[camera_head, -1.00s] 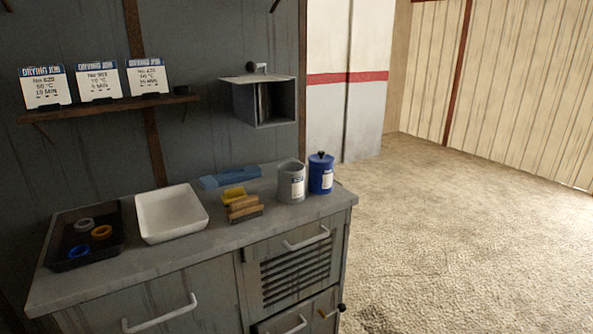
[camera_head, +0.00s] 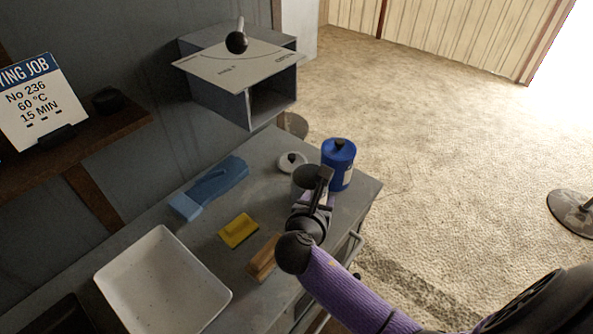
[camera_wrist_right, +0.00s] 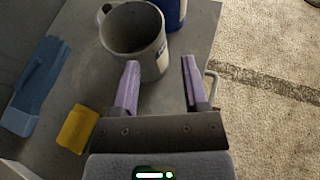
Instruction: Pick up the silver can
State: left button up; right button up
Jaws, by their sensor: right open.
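The silver can (camera_wrist_right: 150,66) stands upright on the counter in the right wrist view. Its top is open and its inside is dark. In the head view my right gripper and arm mostly cover it. My right gripper (camera_wrist_right: 161,62) is open and empty. Its left finger overlaps the can's near side, and its right finger is to the right of the can. I cannot tell whether either finger touches it. In the head view the right gripper (camera_head: 318,182) is over the counter's far right end. My left gripper is not in view.
A blue lidded can (camera_head: 338,165) stands close behind the silver can. A pale lid with a dark knob (camera_head: 292,162) is beside them. A blue cloth-like item (camera_head: 212,187), yellow sponge (camera_head: 239,231), wooden brush (camera_head: 263,259) and white tray (camera_head: 160,285) occupy the counter. A grey box (camera_head: 245,80) overhangs behind.

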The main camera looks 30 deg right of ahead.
aim_at(303, 176)
jog(key=b+x, duration=0.4)
jog(key=x, duration=0.6)
jog(key=shift+a+r, duration=0.15)
jog(key=shift+r, duration=0.1)
jog(key=shift+c, duration=0.3)
grip_shut()
dwell(0.5)
